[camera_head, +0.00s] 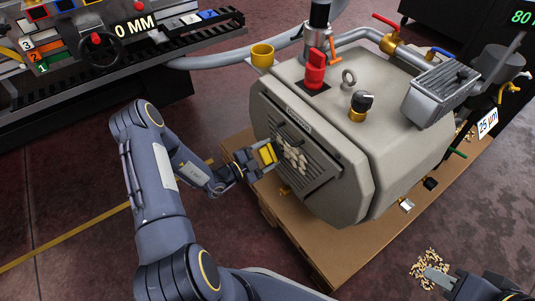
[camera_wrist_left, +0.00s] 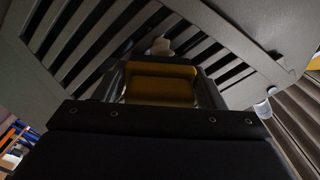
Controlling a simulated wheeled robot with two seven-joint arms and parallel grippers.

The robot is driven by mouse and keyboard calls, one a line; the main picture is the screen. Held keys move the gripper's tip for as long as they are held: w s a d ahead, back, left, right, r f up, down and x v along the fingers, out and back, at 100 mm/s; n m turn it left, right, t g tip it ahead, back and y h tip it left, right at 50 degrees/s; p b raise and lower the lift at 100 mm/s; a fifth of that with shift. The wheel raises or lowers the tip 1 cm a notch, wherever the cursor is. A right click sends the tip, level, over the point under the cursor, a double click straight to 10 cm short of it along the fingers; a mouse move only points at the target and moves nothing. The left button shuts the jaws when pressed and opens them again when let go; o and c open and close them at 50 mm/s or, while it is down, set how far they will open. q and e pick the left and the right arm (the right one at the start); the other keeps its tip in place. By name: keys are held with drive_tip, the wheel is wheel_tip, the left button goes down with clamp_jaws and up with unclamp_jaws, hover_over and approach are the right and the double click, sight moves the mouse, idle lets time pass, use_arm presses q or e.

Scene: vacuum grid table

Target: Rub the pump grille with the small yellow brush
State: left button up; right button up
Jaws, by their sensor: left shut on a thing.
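The pump (camera_head: 360,110) is a large beige housing on a wooden pallet. Its dark slatted grille (camera_head: 310,180) faces my left arm, with a patch of pale clumped bits (camera_head: 293,154) on its slats. The small yellow brush (camera_head: 266,154) is in my left gripper (camera_head: 256,160), which is shut on it close to the grille's left side. In the left wrist view the yellow brush (camera_wrist_left: 162,84) lies before the slats (camera_wrist_left: 95,40); I cannot tell whether its bristles touch them. My right gripper (camera_head: 440,278) is at the lower right, low over the floor; its jaw state is unclear.
A yellow cup (camera_head: 262,55), a red knob (camera_head: 315,70) and a metal ring stand on or beside the pump top. Pale pellets (camera_head: 432,265) lie on the floor by my right gripper. The pallet (camera_head: 318,250) edge runs below the pump. A workbench (camera_head: 100,75) stands at the upper left.

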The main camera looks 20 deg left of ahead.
use_arm(q)
drive_tip(key=shift+x, duration=0.85)
